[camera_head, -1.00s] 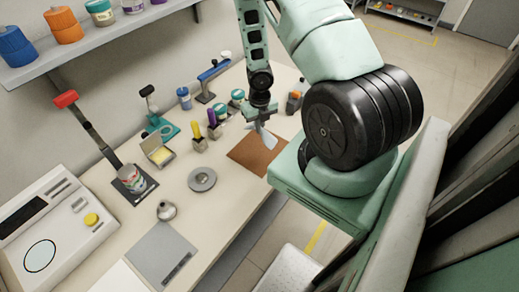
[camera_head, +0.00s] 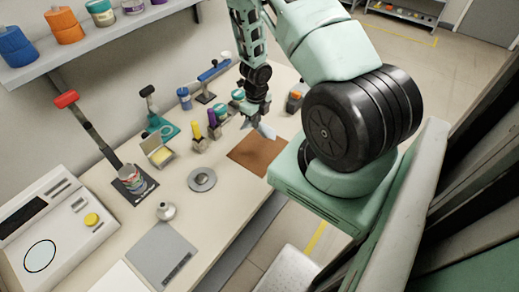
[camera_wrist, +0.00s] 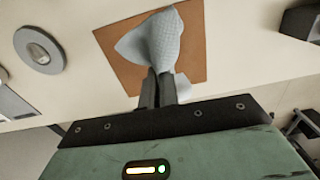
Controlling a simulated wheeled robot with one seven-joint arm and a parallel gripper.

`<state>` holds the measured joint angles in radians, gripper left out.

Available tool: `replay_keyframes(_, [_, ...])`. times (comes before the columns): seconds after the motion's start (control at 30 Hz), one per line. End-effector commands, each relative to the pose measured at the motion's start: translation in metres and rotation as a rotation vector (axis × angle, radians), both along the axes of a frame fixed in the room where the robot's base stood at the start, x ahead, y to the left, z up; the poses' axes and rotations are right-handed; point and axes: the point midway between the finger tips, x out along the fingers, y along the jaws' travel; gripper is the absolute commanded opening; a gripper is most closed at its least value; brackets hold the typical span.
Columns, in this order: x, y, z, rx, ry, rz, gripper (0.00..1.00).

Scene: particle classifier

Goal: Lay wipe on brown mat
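The brown mat (camera_head: 257,155) lies flat on the table, toward its right edge. It also shows in the wrist view (camera_wrist: 192,55). The wipe (camera_wrist: 152,40) is a pale blue-grey cloth, bunched where the fingers hold it and fanned out beyond them. In the head view the wipe (camera_head: 267,131) hangs at my gripper, by the far side of the mat. My gripper (camera_wrist: 160,78) is shut on the wipe. In the wrist view the wipe overlaps the mat; whether it touches the mat I cannot tell.
A round grey metal disc (camera_head: 202,179) lies left of the mat. Small holders with yellow and purple handles (camera_head: 207,134) stand behind it. A dark box (camera_head: 295,100) stands to the right. The table between disc and mat is clear.

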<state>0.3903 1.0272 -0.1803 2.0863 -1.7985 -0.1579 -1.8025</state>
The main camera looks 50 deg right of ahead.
Motion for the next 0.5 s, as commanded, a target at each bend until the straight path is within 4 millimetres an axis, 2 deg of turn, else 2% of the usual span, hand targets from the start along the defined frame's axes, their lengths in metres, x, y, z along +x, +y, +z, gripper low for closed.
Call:
replay_keyframes(0.37, [0.046, -0.028, -0.006, -0.001, -0.001, 0.833, 0.0])
replay_keyframes(0.4, [0.045, -0.028, -0.011, 0.003, 0.001, 0.88, 0.0])
replay_keyframes(0.5, [0.034, -0.022, -0.029, 0.007, 0.001, 0.861, 0.0])
